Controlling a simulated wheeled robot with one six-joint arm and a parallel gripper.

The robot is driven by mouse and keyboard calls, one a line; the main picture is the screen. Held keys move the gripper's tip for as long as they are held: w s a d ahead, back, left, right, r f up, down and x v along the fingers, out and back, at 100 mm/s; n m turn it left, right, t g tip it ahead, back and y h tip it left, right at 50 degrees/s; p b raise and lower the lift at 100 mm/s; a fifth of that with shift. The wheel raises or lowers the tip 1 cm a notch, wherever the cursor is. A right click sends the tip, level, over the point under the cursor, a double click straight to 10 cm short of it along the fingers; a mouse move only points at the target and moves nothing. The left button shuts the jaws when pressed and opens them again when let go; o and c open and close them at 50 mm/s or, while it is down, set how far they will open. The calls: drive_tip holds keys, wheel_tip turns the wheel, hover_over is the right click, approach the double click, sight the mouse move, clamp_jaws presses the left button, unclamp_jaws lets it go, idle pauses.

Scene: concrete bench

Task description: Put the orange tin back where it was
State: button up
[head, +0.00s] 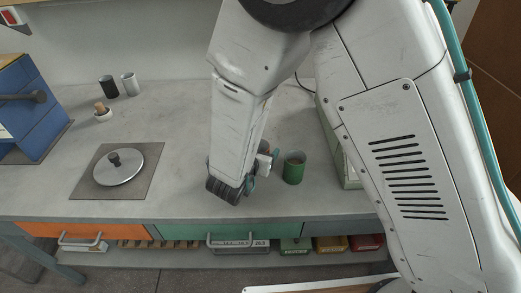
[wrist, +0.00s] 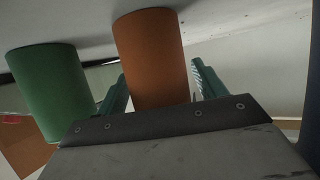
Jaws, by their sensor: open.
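The orange tin (wrist: 152,55) stands between the two spread fingers of my gripper (wrist: 160,86) in the wrist view. The jaws are open, and I cannot tell whether either finger touches the tin. In the head view my gripper (head: 258,172) is low over the front middle of the bench (head: 180,188), and my arm hides the orange tin. A green tin (head: 293,168) stands just right of my gripper there. In the wrist view the green tin (wrist: 50,92) is left of the orange one, beside the left finger.
A silver lid with a knob (head: 120,172) sits on a dark square plate (head: 84,189) at left. A black cup (head: 108,87), a white cup (head: 131,85) and a small white bowl (head: 102,115) stand behind it. A blue box (head: 42,115) is far left. Bench between plate and gripper is clear.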

drive_tip(key=v, duration=1.2)
drive_tip(key=w+r+y, duration=0.4)
drive_tip(key=w, duration=0.1)
drive_tip(key=d+r+n+g+y, duration=0.35)
drive_tip(key=r+y, duration=0.25)
drive_tip(key=r, duration=0.5)
drive_tip(key=s+d+r+g+h, duration=0.2)
drive_tip(key=s+d+g, duration=0.1)
drive_tip(key=s+d, duration=0.8)
drive_tip(key=s+d+r+n+g+h, duration=0.1)
drive_tip(key=s+d+g, duration=0.3)
drive_tip(key=s+d, duration=0.7)
drive_tip(key=shift+s+d+r+h, duration=0.5)
drive_tip(key=shift+d+h, duration=0.3)
drive_tip(key=shift+d, duration=0.3)
drive_tip(key=shift+w+g, duration=0.15)
drive_tip(key=shift+g, duration=0.1)
